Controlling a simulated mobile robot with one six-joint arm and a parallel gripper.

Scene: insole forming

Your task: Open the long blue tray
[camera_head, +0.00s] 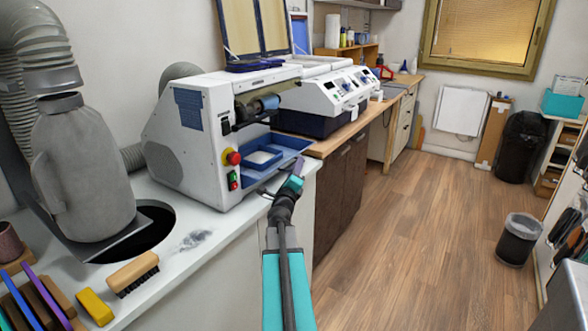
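A blue tray (286,142) sits in the front of the white machine (190,140) on the left counter. A white piece lies inside it. A longer, dark blue tray-like front (303,123) runs low along the second white machine behind.
Red and green buttons (233,158) are on the machine left of my gripper. A brush (133,273) and a yellow block (95,307) lie on the counter near a round hole (150,228). The wooden floor (420,210) to the right is clear up to a bin (517,240).

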